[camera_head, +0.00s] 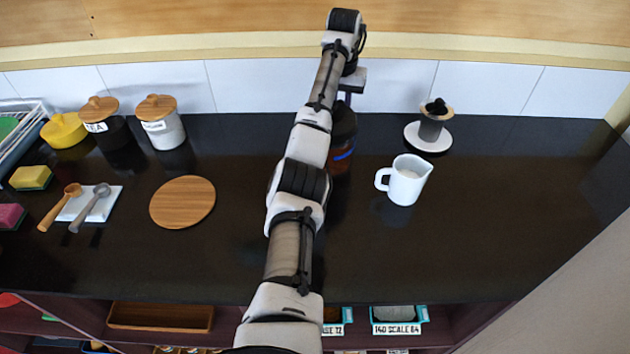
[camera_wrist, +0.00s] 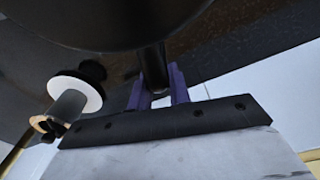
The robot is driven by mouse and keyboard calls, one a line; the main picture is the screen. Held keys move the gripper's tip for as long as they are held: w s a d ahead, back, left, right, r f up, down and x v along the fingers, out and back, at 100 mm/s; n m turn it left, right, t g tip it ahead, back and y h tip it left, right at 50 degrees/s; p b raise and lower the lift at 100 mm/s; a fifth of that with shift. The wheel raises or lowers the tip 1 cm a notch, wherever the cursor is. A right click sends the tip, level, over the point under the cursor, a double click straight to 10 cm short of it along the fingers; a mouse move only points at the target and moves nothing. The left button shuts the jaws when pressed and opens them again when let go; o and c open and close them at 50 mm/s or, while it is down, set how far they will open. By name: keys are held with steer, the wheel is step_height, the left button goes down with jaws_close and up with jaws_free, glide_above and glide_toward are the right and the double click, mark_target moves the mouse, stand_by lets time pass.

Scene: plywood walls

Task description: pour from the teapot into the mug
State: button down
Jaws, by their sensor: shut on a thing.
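A dark, brownish pot with a blue stripe (camera_head: 343,157), which I take for the teapot, is partly hidden behind my arm in the head view. In the wrist view its dark round body (camera_wrist: 110,22) fills the top. My gripper (camera_wrist: 158,88) is shut on its dark handle, with a purple finger on each side. I cannot tell whether the pot touches the counter. The white mug (camera_head: 406,182) stands upright on the counter to the right of the pot, apart from it, handle to the left.
A grey cylinder with a wooden collar and black top (camera_head: 432,122) stands on a white disc behind the mug. A round wooden board (camera_head: 182,202) lies left. Lidded jars (camera_head: 162,128), spoons and sponges are farther left. The counter right of the mug is clear; a tiled wall (camera_head: 490,88) runs behind.

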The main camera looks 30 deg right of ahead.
steer(key=shift+w+d+f+g+y, duration=0.25)
steer(key=shift+w+f+g+y, duration=0.05)
steer(key=shift+f, duration=0.35)
steer(key=shift+r, duration=3.45)
